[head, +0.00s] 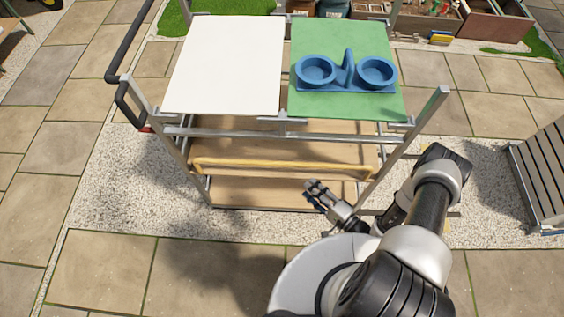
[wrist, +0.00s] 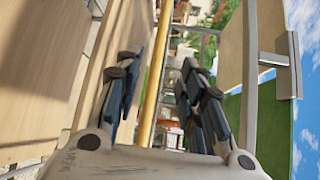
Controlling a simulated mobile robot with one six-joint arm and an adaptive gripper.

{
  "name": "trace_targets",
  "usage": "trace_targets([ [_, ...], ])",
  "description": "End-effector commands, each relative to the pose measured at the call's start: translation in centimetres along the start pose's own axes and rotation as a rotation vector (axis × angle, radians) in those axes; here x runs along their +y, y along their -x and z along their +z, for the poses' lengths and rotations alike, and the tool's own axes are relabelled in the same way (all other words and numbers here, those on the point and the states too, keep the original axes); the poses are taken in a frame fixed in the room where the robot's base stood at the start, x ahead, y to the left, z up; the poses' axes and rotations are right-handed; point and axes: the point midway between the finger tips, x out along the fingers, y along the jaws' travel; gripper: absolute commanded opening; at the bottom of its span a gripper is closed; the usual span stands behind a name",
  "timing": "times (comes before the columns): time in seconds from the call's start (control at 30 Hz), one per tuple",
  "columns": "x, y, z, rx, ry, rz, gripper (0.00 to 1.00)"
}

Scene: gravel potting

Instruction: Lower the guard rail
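The guard rail is a yellow bar (head: 285,165) running across the front of the trolley above its lowest shelf, with bent ends near the two front legs. My gripper (head: 313,188) is just below and in front of the rail, right of its middle in the head view. In the wrist view, my gripper (wrist: 162,85) has its dark fingers spread apart with nothing clasped. The rail (wrist: 156,75) runs lengthwise through the gap between them there, and its near part is hidden by the gripper body. I cannot tell whether a finger touches it.
The trolley's top has a white panel (head: 226,65) and a green panel (head: 380,107) with a blue two-cup holder (head: 348,72). A black push handle (head: 122,55) sticks out left. A slatted grey piece (head: 545,175) stands at right.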

Motion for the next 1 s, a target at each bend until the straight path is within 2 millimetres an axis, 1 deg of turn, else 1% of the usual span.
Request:
trace_targets([
  [0.03,0.1,-0.8,0.2,-0.008,0.002,0.001,0.36],
  [0.37,0.1,-6.4,0.2,-0.010,0.004,0.001,0.36],
  [0.7,0.1,-12.9,0.3,-0.008,0.003,-0.001,0.36],
  [0.83,0.1,-14.5,0.2,-0.006,0.003,-0.001,0.36],
  [1.0,0.0,-15.6,0.1,-0.003,0.000,0.000,0.36],
])
